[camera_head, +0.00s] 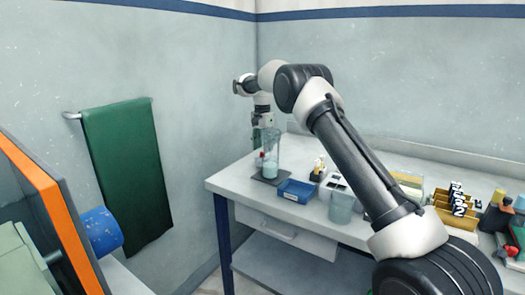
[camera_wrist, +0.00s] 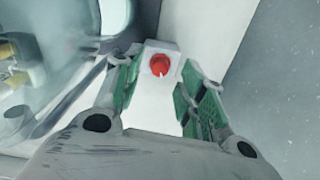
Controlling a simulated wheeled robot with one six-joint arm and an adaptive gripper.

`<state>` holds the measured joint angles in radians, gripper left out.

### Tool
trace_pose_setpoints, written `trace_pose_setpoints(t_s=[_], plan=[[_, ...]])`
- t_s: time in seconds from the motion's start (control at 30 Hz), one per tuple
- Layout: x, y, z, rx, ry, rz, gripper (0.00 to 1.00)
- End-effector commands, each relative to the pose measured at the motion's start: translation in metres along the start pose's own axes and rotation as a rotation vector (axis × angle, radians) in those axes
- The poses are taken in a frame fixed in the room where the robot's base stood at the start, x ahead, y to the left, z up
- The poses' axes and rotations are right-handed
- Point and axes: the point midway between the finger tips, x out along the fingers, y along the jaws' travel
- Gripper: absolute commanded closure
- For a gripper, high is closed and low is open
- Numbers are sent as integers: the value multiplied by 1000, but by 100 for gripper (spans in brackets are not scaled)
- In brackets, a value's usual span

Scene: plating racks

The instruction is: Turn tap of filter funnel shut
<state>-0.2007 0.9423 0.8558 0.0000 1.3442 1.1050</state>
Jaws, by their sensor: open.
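The filter funnel (camera_head: 272,152) shows in the head view as a clear vessel with pale blue contents, near the table's left end. A small red spot, seemingly its tap (camera_head: 258,155), shows at its left side. In the wrist view the round red tap (camera_wrist: 160,65) sits on a white block between my fingers. My gripper (camera_wrist: 158,90) is open, with a green-padded finger on each side of the block. I cannot tell whether the pads touch it. In the head view my gripper (camera_head: 263,137) points down beside the funnel and is partly hidden.
A dark flat base (camera_head: 268,181) lies under the funnel. A blue tray (camera_head: 296,191) and a clear beaker (camera_head: 341,208) stand to its right. A yellow rack (camera_head: 455,208) is farther right. Walls stand close behind and left; a green towel (camera_head: 128,170) hangs left.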

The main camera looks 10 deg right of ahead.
Motion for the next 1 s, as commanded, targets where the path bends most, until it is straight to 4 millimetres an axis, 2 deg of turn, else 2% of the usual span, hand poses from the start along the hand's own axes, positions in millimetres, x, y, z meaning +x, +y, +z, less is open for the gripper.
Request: trace_pose_setpoints(t_s=[0.2, 0.43, 0.6, 0.87, 1.0], plan=[[-52, -1, -1, 0, 2, -5, 60], [-88, -1, 0, 0, 1, -3, 60], [-97, 0, 0, 0, 0, -1, 60], [-97, 0, 0, 5, 0, 0, 60], [-83, 0, 0, 164, -1, 2, 60]])
